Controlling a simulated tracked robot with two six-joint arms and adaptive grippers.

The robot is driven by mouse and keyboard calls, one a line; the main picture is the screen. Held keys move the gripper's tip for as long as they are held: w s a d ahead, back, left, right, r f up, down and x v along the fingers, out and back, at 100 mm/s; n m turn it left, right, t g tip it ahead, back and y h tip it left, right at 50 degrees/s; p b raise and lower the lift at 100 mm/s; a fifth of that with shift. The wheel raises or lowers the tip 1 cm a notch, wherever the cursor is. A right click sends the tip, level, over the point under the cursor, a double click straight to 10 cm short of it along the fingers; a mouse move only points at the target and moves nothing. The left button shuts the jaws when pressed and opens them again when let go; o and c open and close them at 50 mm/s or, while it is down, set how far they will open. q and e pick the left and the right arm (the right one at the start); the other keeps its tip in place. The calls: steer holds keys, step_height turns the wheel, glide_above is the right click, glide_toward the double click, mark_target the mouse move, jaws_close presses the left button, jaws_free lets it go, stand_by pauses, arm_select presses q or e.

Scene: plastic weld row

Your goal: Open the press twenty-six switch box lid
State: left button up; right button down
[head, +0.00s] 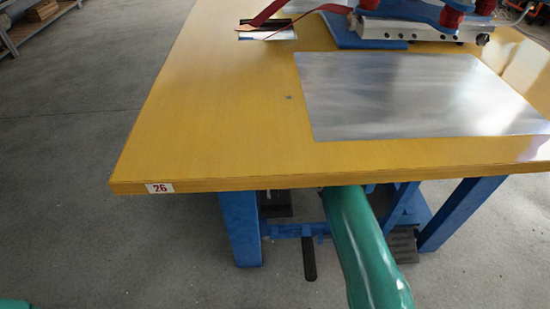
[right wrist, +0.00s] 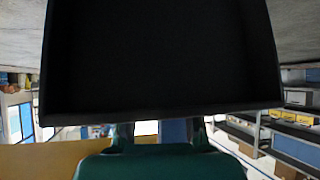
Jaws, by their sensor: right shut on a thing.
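In the right wrist view a large dark, box-like thing with a thin grey rim, which looks like the switch box lid (right wrist: 160,112), fills the upper middle. My right gripper (right wrist: 160,129) is below it, shut, with its fingers reaching up to the lower rim. The fingertips and the exact hold are hidden behind the rim. In the head view my green right arm reaches under the front edge of the yellow table (head: 210,120), which hides the gripper and the box. A white label "26" (head: 160,188) is on the table's front left edge. My left gripper is out of view.
A metal plate (head: 410,95) and a press (head: 410,25) with red and blue parts are on the table. Blue table legs (head: 240,228) and a black-handled lever (head: 309,258) are close beside my right arm. The grey floor at the left is clear.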

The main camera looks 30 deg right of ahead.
steer(key=shift+d+f, duration=0.1)
steer(key=shift+d, duration=0.35)
steer(key=c, duration=0.9)
jaws_free()
steer(key=shift+f, duration=0.15)
steer(key=shift+c, duration=0.2)
steer(key=shift+o, duration=0.3)
steer(key=shift+a, duration=0.15)
steer(key=shift+s, duration=0.1)
